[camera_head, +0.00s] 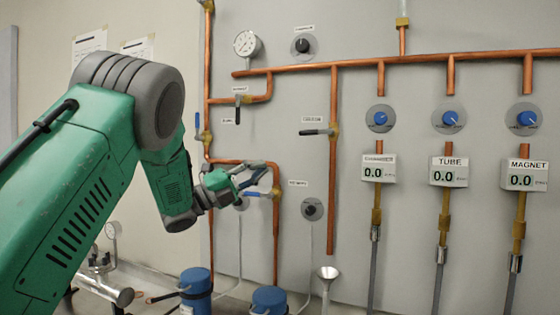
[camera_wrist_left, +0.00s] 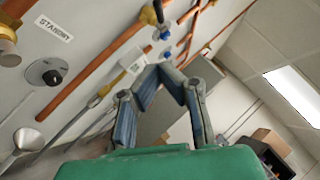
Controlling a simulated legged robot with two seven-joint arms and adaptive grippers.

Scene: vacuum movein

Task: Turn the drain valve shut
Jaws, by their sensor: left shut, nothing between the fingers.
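No label that I can read says drain. A valve with a blue lever (camera_head: 258,194) sits on the left copper pipe, partly behind my gripper. A valve with a dark lever (camera_head: 317,132) is on the vertical pipe whose open end hangs above a funnel (camera_head: 328,273). This valve (camera_wrist_left: 149,15) also seems to show at the top of the left wrist view. My left gripper (camera_head: 268,178) is shut and empty, just above the blue lever in the picture; contact cannot be told. Its fingertips (camera_wrist_left: 166,70) meet in the left wrist view. My right gripper is not in view.
A dark knob (camera_head: 312,209), labelled STANDBY in the left wrist view (camera_wrist_left: 45,72), is right of the gripper. Digital meters (camera_head: 449,172) and blue knobs (camera_head: 448,118) line the right. Blue canisters (camera_head: 196,288) stand below.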

